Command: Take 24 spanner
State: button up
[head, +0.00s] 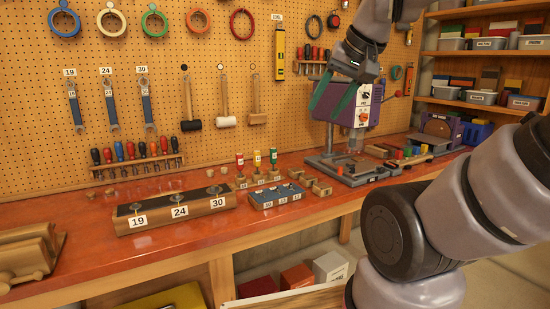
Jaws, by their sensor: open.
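The 24 spanner (110,106) hangs upright on the pegboard at the left, under a white 24 label. It hangs between the 19 spanner (75,106) and the 30 spanner (146,106); all have blue handles and metal ends. My gripper (331,104) is at the upper right, in front of the purple drill press. Its two green fingers are spread and point down, with nothing seen between them. It is well to the right of the 24 spanner and apart from it. The dark block (150,232) on the bench carries labels 19, 24 and 30, with a metal piece above each.
A rack of screwdrivers (135,165) is below the spanners, and mallets (223,120) hang to their right. The drill press (360,106) stands behind my gripper. A blue tray (277,200) and a wooden object (27,255) are on the red bench (90,215).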

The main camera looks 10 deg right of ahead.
aim_at(112, 119)
jog(key=i+j, duration=0.1)
jog(key=j, duration=0.95)
jog(key=i+j, duration=0.1)
jog(key=j, duration=1)
jog(key=i+j+z, duration=0.1)
jog(key=j, duration=0.95)
